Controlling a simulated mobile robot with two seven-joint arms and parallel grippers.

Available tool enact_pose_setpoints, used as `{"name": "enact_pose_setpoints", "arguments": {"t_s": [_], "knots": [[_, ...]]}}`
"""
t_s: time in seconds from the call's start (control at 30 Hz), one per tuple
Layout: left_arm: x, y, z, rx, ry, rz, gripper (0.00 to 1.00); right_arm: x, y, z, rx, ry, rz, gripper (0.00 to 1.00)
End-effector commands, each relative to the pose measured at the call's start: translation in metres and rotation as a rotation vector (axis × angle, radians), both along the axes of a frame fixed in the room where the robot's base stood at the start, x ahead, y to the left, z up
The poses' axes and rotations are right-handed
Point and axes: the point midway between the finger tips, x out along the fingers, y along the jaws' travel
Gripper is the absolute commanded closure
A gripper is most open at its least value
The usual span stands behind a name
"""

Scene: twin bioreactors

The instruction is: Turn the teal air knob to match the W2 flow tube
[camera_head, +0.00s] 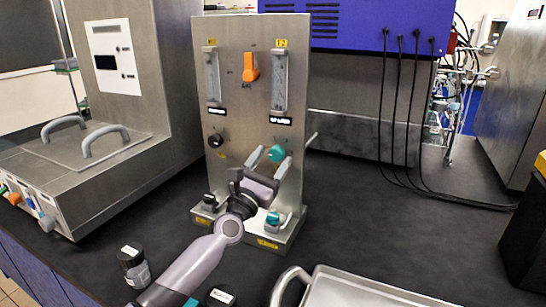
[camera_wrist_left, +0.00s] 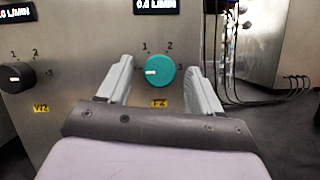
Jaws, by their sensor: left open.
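The teal knob (camera_head: 277,153) is on the right side of the upright steel panel (camera_head: 245,120), below the right flow tube (camera_head: 279,80). In the left wrist view the teal knob (camera_wrist_left: 160,71) has a white mark pointing left, with 1, 2 and 3 around it. My left gripper (camera_head: 273,160) is open in front of the panel. In the wrist view its two fingers (camera_wrist_left: 160,67) stand on either side of the knob, with gaps; contact does not show. The left flow tube (camera_head: 213,75) also shows; both floats are too small to read.
A black knob (camera_wrist_left: 15,77) is left of the teal one. An orange handle (camera_head: 250,67) sits between the tubes. Another teal-topped part (camera_head: 272,218) is at the panel base. Dark jars (camera_head: 133,264) and a steel tray (camera_head: 345,287) are in front; bare bench (camera_head: 370,225) lies right.

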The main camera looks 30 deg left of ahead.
Motion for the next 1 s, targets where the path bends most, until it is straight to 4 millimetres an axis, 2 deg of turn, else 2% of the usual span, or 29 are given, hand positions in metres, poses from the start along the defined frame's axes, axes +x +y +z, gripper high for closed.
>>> {"name": "enact_pose_setpoints", "arguments": {"t_s": [0.2, 0.47, 0.63, 0.67, 1.0], "knots": [[0.0105, 0.0001, 0.0047, 0.001, 0.0, 0.001, 0.35, 0.0, 0.0001, 0.0014, 0.0, 0.0, 0.0, 0.57], [0.0111, -0.0001, 0.0045, 0.001, 0.0, 0.001, 0.35, 0.0002, 0.0001, 0.0013, 0.0, 0.0, 0.0, 0.57], [0.0109, -0.0002, 0.0044, 0.001, 0.0, 0.0, 0.87, 0.0003, 0.0002, 0.0013, 0.0, -0.001, 0.0, 0.57], [0.0109, -0.0002, 0.0044, 0.0, 0.0, 0.0, 0.91, 0.0004, 0.0002, 0.0014, 0.0, -0.001, 0.0, 0.57], [0.0108, 0.0, 0.0037, 0.04, 0.002, 0.0, 0.91, 0.001, 0.0001, -0.0019, 0.0, -0.002, 0.0, 0.57]]}}
